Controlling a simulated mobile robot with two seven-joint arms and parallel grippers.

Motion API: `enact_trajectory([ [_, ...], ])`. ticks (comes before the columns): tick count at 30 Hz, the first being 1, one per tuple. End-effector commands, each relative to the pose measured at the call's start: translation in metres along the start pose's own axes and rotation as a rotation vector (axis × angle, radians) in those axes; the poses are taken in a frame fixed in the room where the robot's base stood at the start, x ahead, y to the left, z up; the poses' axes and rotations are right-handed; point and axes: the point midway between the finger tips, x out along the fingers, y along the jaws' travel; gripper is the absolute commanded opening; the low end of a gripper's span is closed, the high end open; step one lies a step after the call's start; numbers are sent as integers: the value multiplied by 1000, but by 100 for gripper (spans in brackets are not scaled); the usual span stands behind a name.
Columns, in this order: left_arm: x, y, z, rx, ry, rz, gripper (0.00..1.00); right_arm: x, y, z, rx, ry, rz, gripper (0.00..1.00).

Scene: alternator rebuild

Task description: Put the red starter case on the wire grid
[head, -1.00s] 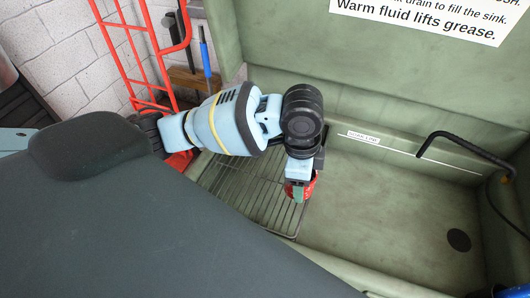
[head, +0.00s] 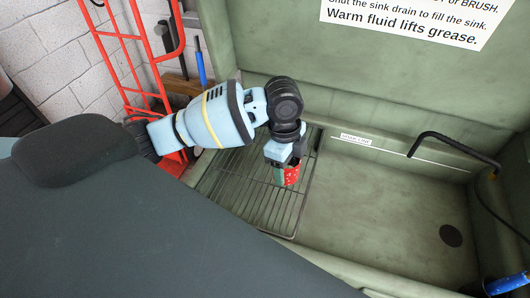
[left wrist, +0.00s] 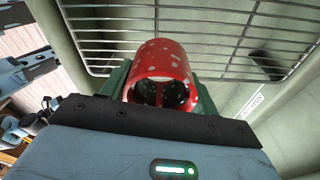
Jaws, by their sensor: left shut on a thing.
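The red starter case (head: 291,175) is a short hollow red cylinder with pale specks. My left gripper (head: 284,172) is shut on it, with a green finger on each side. In the left wrist view the case (left wrist: 160,72) shows its open end towards the camera, between the fingers. The wire grid (head: 240,192) lies in the left part of the green sink. The case is over the right part of the grid; I cannot tell whether it touches the wires. The grid (left wrist: 225,42) also shows beyond the case in the left wrist view. My right gripper is out of view.
The green sink (head: 390,215) has a bare floor to the right of the grid, with a dark round drain (head: 451,235). A black bent spout (head: 455,145) is at the right wall. A red hand truck (head: 125,60) stands outside on the left.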

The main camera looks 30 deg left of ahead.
Motion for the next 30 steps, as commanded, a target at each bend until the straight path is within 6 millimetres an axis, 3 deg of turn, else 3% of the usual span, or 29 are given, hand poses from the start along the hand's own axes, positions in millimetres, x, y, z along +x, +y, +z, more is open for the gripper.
enact_trajectory([
  [6,-3,-21,43,-5,0,-4,7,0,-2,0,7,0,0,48],
  [12,-3,-33,68,-3,2,-4,7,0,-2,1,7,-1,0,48],
  [26,-4,-42,86,-2,1,-5,7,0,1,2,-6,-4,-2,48],
  [30,15,-41,89,1,2,-1,7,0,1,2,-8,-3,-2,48],
])
